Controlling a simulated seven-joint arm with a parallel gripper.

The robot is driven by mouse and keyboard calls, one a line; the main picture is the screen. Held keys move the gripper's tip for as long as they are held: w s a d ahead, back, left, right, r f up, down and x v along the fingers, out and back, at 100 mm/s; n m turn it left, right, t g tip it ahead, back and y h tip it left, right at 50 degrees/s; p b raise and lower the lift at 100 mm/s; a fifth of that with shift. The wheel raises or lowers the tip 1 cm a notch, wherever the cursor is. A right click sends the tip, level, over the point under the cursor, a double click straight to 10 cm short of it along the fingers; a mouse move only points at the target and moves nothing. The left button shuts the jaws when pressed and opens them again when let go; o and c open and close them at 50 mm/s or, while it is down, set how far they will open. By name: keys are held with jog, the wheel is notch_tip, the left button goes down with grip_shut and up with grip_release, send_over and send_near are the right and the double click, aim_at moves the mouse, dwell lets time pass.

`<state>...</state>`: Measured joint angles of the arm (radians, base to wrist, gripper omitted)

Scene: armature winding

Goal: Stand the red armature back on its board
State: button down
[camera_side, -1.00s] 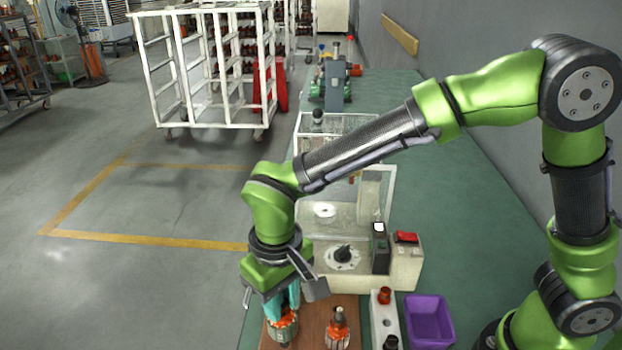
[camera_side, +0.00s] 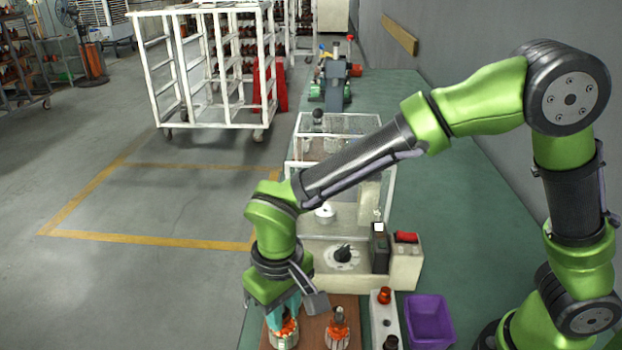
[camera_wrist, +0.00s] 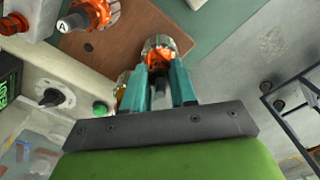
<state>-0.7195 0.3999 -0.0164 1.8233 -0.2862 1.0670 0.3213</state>
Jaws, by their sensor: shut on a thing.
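In the side view my gripper (camera_side: 284,311) points down, its teal fingers closed around the top of the red-orange armature (camera_side: 284,339). The armature looks upright, its silver body below the fingers at the left part of the brown board (camera_side: 310,312). I cannot tell whether its lower end touches the board. In the wrist view my gripper (camera_wrist: 166,82) is shut on the armature (camera_wrist: 160,45), near the edge of the board (camera_wrist: 112,42). The fingers hide part of it. A second orange armature (camera_side: 338,330) stands on the board to the right; its shaft end shows an "A" in the wrist view (camera_wrist: 90,14).
A white block (camera_side: 383,325) with an orange part and a dark part stands right of the board, beside a purple bin (camera_side: 429,320). A beige machine (camera_side: 405,268) with a black knob and red switch stands behind. The green bench (camera_side: 480,220) is clear farther right.

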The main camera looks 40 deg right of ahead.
dwell(0.4)
jog(key=c, duration=0.8)
grip_release()
jog(key=shift+f, duration=0.1)
jog(key=shift+r, duration=2.3)
jog(key=shift+r, duration=0.1)
